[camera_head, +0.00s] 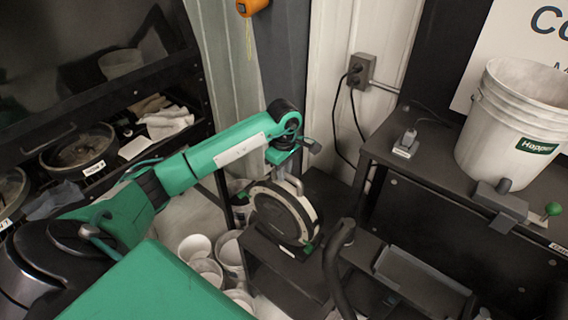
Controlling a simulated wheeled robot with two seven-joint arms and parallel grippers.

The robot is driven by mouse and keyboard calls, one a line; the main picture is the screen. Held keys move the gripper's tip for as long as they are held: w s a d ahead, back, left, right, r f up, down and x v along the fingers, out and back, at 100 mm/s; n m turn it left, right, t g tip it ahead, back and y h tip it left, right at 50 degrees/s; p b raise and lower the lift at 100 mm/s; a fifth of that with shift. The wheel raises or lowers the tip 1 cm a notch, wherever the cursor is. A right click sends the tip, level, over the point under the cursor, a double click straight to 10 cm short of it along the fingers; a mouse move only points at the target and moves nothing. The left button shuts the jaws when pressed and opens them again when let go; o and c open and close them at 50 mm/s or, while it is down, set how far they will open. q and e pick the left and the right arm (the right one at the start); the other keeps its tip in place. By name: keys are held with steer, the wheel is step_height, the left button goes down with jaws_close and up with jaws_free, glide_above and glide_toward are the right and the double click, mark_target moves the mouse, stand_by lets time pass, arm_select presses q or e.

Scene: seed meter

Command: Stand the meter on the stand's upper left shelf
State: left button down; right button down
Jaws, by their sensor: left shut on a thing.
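The meter (281,214) is a round black disc housing with a pale rim and small green tabs, in the middle of the head view. It stands upright, face turned to the lower left. My left gripper (287,172) reaches it from above and is shut on its top part; the fingertips are partly hidden. The meter is at the top of a black box-like shelf (268,262) of the dark stand; I cannot tell whether its bottom touches. The stand also has a higher surface (432,150) to the right. My right gripper is not in view.
A white bucket (512,125) and a small grey device (406,144) stand on the higher surface. A curved black tube (334,265) rises close right of the meter. White pots (195,248) stand below left. A dark rack (120,165) with round pans is at left.

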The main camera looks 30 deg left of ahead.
mark_target(284, 184)
arm_select(q)
steer(key=shift+f+p, duration=0.7)
steer(key=shift+f, duration=0.65)
steer(key=shift+w+f, duration=0.1)
steer(key=shift+f, duration=0.2)
steer(key=c, duration=1.6)
jaws_free()
steer(key=shift+f, duration=0.25)
steer(key=shift+o, duration=1.4)
steer(key=shift+s, duration=0.2)
steer(key=shift+s+d+r, duration=0.1)
